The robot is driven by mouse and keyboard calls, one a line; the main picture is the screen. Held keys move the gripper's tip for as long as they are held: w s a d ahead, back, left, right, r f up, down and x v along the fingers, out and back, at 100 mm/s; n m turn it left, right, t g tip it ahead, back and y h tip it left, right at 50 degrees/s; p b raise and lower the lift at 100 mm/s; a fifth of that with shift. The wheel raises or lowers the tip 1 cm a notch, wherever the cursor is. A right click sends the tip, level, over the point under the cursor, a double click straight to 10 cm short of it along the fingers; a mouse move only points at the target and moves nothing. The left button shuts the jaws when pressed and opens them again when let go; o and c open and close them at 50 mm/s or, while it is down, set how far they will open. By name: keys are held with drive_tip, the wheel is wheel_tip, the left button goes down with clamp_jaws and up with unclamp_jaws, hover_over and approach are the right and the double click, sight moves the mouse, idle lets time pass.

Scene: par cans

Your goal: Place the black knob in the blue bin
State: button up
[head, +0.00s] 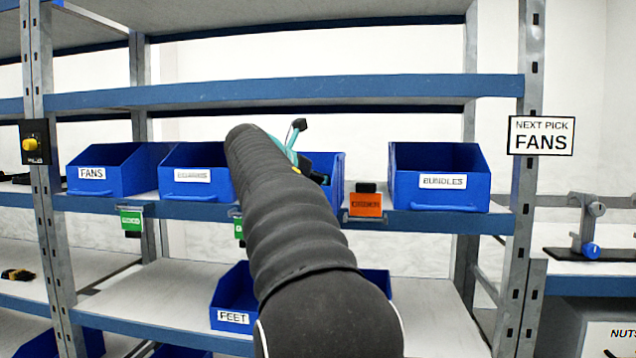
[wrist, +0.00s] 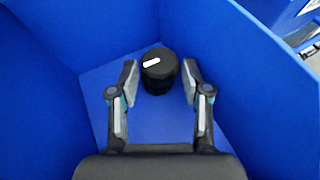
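The black knob (wrist: 158,72), round with a white mark on top, shows in the wrist view inside a blue bin (wrist: 70,60). My gripper (wrist: 159,78) is open, with one finger on each side of the knob and a visible gap on both sides. The knob's exact height above the bin floor is hard to tell. In the head view my gripper (head: 295,140) is mostly hidden behind my arm, at a blue bin (head: 334,185) on the middle shelf. The knob is not visible there.
Blue bins labelled FANS (head: 110,172) and BUNDLES (head: 440,165) stand on the same shelf (head: 480,221). A FEET bin (head: 234,300) sits below. The upper shelf beam (head: 300,92) runs above my gripper. Tall bin walls enclose the fingers.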

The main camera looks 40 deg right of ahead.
drive_tip(key=shift+r, duration=0.1)
drive_tip(key=shift+r, duration=0.25)
drive_tip(key=v, duration=1.2)
drive_tip(key=shift+r, duration=0.2)
drive_tip(key=shift+s, duration=0.1)
